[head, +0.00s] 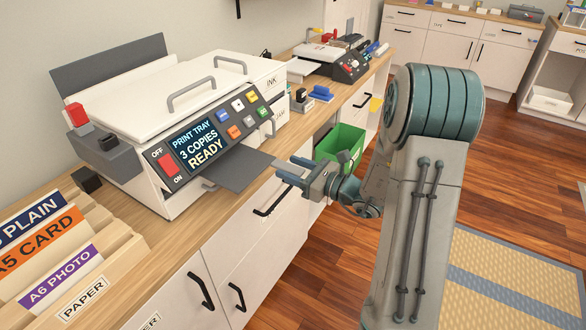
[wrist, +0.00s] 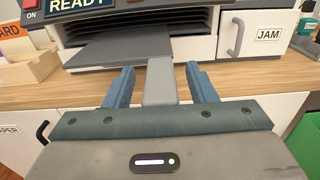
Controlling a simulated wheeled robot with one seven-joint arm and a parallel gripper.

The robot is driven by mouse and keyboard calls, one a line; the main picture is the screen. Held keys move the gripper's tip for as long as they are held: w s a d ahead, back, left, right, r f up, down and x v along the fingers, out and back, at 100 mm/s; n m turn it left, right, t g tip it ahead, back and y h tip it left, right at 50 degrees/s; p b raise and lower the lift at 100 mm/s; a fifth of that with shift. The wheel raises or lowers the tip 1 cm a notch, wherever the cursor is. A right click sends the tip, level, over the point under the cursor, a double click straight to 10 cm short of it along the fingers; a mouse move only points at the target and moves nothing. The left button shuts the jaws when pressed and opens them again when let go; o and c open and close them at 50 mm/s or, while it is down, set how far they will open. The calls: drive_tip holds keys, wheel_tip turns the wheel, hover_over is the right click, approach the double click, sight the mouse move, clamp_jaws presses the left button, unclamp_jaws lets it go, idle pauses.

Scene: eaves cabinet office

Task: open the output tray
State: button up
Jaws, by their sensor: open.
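The white printer (head: 185,115) stands on the wooden counter, its screen reading "PRINT TRAY 3 COPIES READY". Its dark grey output tray (head: 238,168) sticks out flat from the front, below the control panel. The tray also shows at the top of the wrist view (wrist: 120,48). A lighter grey tab (wrist: 160,82) extends from the tray's front edge towards me. My gripper (head: 290,174) is open at the tray's front edge. In the wrist view its blue fingers (wrist: 160,88) stand on either side of the tab, with a visible gap on each side.
A paper sorter (head: 85,290) stands on the counter at left. A handle beside a "JAM" label (wrist: 235,36) is right of the tray. Cabinet doors and drawers with black handles (head: 270,203) lie below the counter edge. A green bin (head: 342,143) stands behind my gripper.

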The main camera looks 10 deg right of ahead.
drive_tip(key=v, duration=1.4)
drive_tip(key=shift+w+a+r, duration=0.1)
drive_tip(key=s+a+r+n+g+h+p, duration=0.3)
drive_tip(key=s+a+r+n+g+p, duration=0.55)
drive_tip(key=s+a+n+g, duration=0.55)
drive_tip(key=s+d+r+n+t+h+p, duration=0.2)
drive_tip(key=d+r+n+t+h+p, duration=0.2)
drive_tip(key=r+n+h, duration=0.6)
drive_tip(key=d+n+p, duration=0.1)
drive_tip(key=n+p, duration=0.1)
drive_tip(key=shift+d+n, duration=0.15)
drive_tip(key=shift+n, duration=0.15)
